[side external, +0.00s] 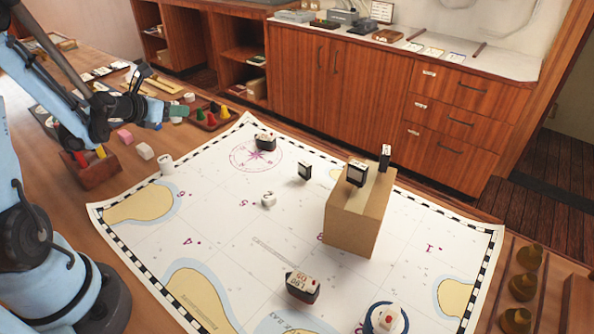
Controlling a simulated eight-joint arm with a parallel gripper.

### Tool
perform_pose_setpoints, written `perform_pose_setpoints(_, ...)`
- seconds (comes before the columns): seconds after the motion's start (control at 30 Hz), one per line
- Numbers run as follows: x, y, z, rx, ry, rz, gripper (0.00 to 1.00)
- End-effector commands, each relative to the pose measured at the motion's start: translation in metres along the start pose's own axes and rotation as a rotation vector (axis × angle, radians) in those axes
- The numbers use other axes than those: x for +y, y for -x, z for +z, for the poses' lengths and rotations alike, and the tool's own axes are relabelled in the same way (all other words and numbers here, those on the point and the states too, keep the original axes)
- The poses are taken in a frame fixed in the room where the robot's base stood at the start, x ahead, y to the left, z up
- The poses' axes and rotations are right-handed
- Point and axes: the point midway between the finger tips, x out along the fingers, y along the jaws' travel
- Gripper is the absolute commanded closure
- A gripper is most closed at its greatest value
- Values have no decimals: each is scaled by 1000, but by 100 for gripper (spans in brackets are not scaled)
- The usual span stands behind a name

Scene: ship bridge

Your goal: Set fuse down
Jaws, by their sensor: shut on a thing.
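My gripper (146,98) is at the upper left in the side view, above the wooden table and beyond the chart's left edge. The chart (215,215) lies flat on the table, well to the right of my gripper. A cardboard box (350,222) stands on it. Two small dark blocks with pale faces, a left one (357,173) and a right one (385,157), are at the box's top.
On the chart are dark blocks at the back (266,142), middle (305,171) and front (302,288), and a white-and-blue round item (386,319). The chart's left half has free room.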

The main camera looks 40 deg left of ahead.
Motion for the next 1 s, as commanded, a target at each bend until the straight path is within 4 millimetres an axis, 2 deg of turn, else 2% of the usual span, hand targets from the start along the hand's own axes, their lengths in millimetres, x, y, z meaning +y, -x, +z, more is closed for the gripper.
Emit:
perform_pose_setpoints(0.1, 17, -6, -8, 0, 1, 1, 92)
perform_pose_setpoints(0.23, 25, -9, -12, -1, 1, 1, 92)
perform_pose_setpoints(0.37, 27, -12, -18, 0, -1, -1, 92)
perform_pose_setpoints(0.7, 26, -28, -46, 0, 0, -1, 92)
perform_pose_setpoints(1.0, 26, -29, -48, 0, 0, -1, 92)
